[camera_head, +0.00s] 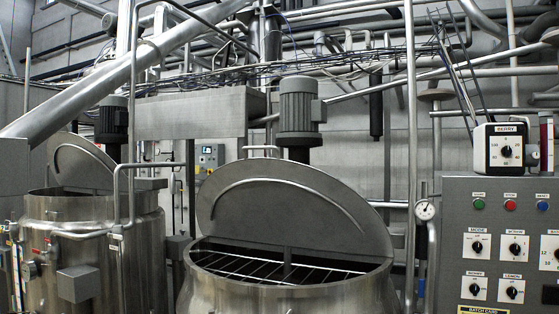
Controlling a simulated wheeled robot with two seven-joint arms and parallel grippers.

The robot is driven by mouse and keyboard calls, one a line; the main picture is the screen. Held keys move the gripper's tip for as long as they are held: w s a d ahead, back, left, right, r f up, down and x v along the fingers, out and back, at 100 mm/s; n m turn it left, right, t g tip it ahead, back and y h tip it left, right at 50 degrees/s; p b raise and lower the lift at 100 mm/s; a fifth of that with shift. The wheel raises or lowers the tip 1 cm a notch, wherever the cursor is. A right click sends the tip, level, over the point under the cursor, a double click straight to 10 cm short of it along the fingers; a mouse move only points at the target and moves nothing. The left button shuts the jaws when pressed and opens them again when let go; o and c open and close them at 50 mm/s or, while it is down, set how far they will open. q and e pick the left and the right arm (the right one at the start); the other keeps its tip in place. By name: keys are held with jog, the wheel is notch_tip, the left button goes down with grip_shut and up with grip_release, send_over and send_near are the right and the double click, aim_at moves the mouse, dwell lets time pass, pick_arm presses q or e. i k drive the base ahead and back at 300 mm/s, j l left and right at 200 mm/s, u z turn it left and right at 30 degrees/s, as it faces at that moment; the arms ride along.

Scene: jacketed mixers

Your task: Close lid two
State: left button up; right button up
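A large steel mixer (290,300) stands at the middle front. Its round lid (295,205) is open, tilted up at the back of the rim, with a curved bar across its face. A metal grid (265,268) lies across the open mouth. A second steel mixer (95,250) stands at the left, and its lid (82,165) is also raised. I see no number on either lid, so I cannot tell which is lid two. Neither of my grippers shows in this view.
A grey control panel (505,220) with knobs and buttons stands at the right, with a dial box (505,147) on top. A pressure gauge (425,209) is beside it. A vertical pipe (410,150) rises behind the middle mixer. A thick slanted pipe (110,80) crosses the upper left.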

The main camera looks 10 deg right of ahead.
aim_at(277, 201)
jog(key=i+j+z, duration=0.1)
jog(key=i+j, duration=0.3)
jog(key=i+j+z, duration=0.15)
jog(key=i+j, duration=0.2)
jog(key=j, duration=0.15)
jog(key=i+j+z, duration=0.1)
jog(key=i+j, duration=0.25)
jog(key=j, duration=0.15)
